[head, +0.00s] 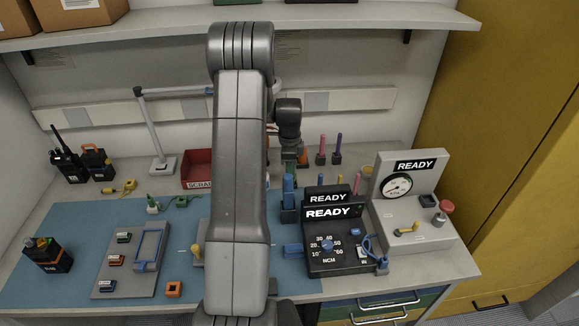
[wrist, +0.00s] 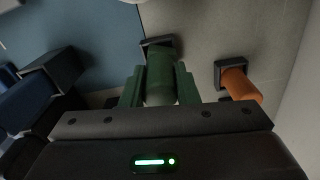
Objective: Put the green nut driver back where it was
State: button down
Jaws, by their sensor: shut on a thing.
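The green nut driver (wrist: 160,80) is held between the two fingers of my gripper (wrist: 159,88), which is shut on it. A dark square holder (wrist: 158,42) shows just beyond the driver in the wrist view. I cannot tell whether the driver's lower end is inside this holder or above it. In the head view my gripper (head: 289,158) is at the back of the bench, right of my arm, and points down. The driver is largely hidden there.
An orange driver (wrist: 240,84) stands in its holder close right of my gripper. A blue tool (head: 288,190) in a dark block is in front. A red scrap bin (head: 197,168) is to the left.

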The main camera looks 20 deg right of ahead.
jog(key=c, duration=1.1)
grip_release()
jog(key=shift+r+p, duration=0.65)
jog(key=shift+p, duration=0.05)
notch_tip(320, 180, up, 12)
jog(key=shift+f+b, duration=0.2)
jog(key=shift+b, duration=0.9)
